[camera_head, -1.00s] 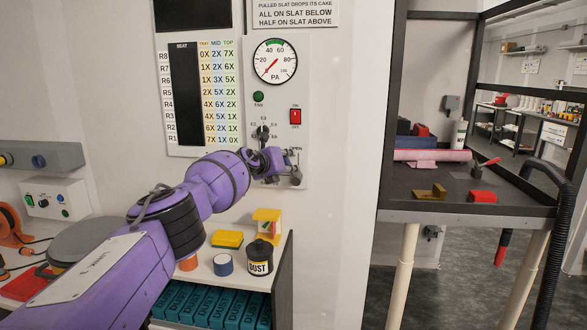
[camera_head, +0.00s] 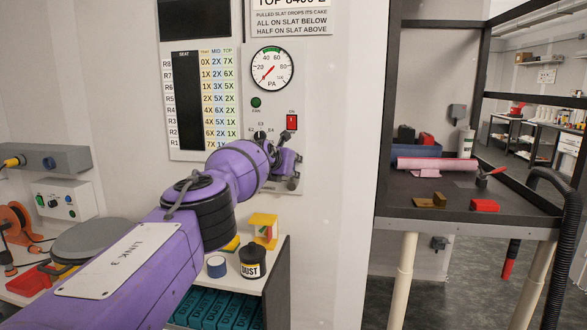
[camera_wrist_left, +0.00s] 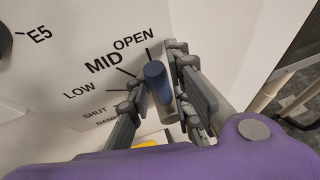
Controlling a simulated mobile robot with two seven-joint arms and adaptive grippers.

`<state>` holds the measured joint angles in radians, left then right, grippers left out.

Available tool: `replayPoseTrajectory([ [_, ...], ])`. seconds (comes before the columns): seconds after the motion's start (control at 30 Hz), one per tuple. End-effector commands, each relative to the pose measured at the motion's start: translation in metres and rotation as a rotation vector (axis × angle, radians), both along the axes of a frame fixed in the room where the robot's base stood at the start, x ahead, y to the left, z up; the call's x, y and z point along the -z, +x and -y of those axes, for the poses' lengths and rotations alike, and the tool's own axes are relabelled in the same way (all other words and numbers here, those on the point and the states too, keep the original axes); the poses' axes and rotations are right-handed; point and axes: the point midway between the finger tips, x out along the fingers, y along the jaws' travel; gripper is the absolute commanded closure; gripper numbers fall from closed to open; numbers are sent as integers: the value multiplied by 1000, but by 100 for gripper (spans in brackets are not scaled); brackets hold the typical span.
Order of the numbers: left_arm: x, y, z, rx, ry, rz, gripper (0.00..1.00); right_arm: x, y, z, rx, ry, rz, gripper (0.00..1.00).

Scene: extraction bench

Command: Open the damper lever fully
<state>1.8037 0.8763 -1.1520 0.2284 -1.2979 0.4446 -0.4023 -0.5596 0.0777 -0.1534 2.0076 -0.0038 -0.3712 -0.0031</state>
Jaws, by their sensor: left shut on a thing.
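The damper lever (camera_wrist_left: 154,72) has a blue rounded grip and shows in the left wrist view. My left gripper (camera_wrist_left: 158,92) is shut on it, with fingers on both sides of the grip. The lever's grip appears close to the OPEN mark, but its exact setting is hard to tell. The damper scale (camera_wrist_left: 108,62) shows SHUT, LOW, MID and OPEN. In the head view my left gripper (camera_head: 287,165) is at the lower part of the wall panel (camera_head: 295,112), and its wrist and fingers mostly hide the lever. My right gripper is not in view.
A pressure gauge (camera_head: 271,69), green fan lamp (camera_head: 256,102) and red switch (camera_head: 292,122) sit above the lever. A black dust pot (camera_head: 252,262) and a yellow-and-red stand (camera_head: 263,228) are on the shelf below. A dark bench (camera_head: 430,190) stands to the right.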

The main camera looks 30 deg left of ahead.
Motion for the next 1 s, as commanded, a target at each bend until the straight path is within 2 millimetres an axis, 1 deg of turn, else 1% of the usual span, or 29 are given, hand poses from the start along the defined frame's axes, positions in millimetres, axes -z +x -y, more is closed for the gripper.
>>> replayPoseTrajectory([
  [0.03, 5, -1, 0, 3, 9, -11, 100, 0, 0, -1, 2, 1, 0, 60],
  [0.3, 5, -1, 0, 4, 11, -11, 100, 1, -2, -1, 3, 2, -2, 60],
  [0.33, 5, -1, 0, 3, 10, -11, 80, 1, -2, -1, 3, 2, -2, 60],
  [0.47, 4, -1, 0, 3, 8, -9, 63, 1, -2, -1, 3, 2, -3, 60],
  [0.8, 1, 0, 0, 2, 5, -2, 62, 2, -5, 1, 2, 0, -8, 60],
  [1.0, -6, -2, -1, 2, 12, 2, 62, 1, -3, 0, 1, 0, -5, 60],
])
